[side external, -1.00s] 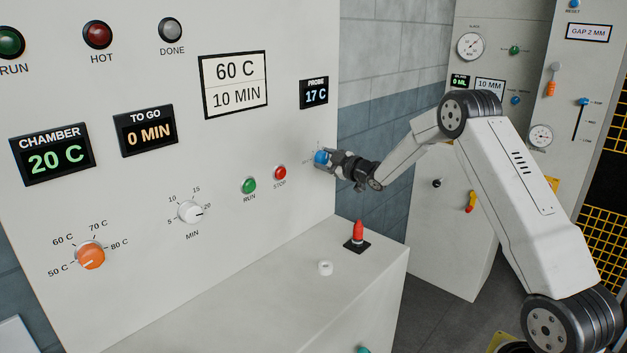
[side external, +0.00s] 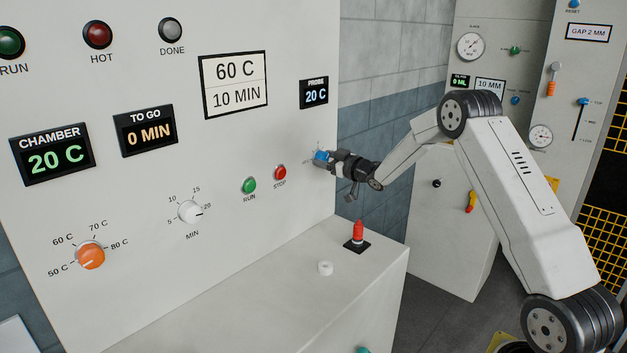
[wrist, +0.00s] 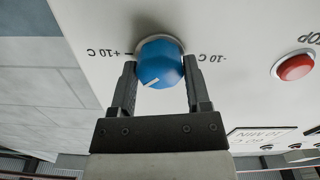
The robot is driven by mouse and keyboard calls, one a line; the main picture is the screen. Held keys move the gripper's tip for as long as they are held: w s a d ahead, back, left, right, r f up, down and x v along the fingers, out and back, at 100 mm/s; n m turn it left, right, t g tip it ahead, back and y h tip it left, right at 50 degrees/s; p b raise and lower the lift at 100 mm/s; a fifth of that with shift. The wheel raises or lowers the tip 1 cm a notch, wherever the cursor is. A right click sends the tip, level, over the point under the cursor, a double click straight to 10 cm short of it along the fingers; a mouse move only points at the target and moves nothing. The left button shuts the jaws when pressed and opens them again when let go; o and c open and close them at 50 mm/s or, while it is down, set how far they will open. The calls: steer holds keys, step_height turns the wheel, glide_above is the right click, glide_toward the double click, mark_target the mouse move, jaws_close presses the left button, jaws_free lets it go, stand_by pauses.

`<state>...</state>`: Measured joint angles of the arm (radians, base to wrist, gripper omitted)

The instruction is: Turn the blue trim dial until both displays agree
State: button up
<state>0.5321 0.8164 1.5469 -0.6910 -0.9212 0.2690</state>
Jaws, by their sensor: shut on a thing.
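The blue trim dial (side external: 321,156) is on the right part of the white panel. My gripper (side external: 330,158) is shut on it, and in the wrist view one finger is on each side of the blue dial (wrist: 161,66). The dial's white mark points down and left in that upside-down view, between marks reading +10 C and -10 C. The chamber display (side external: 53,155) reads 20 C in green. The probe display (side external: 314,93) reads 20 C in pale blue. Both readings are the same.
The red stop button (side external: 280,173) and green run button (side external: 249,186) are just left of the dial. An orange temperature dial (side external: 91,256) and a white minute dial (side external: 191,212) are further left. A red cone-like piece (side external: 358,232) stands on the ledge below.

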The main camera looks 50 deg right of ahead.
steer(key=o, duration=1.3)
steer(key=shift+c, duration=0.2)
steer(key=shift+s, duration=0.15)
steer(key=s, duration=0.7)
steer(key=shift+s, duration=0.3)
steer(key=shift+a, duration=0.15)
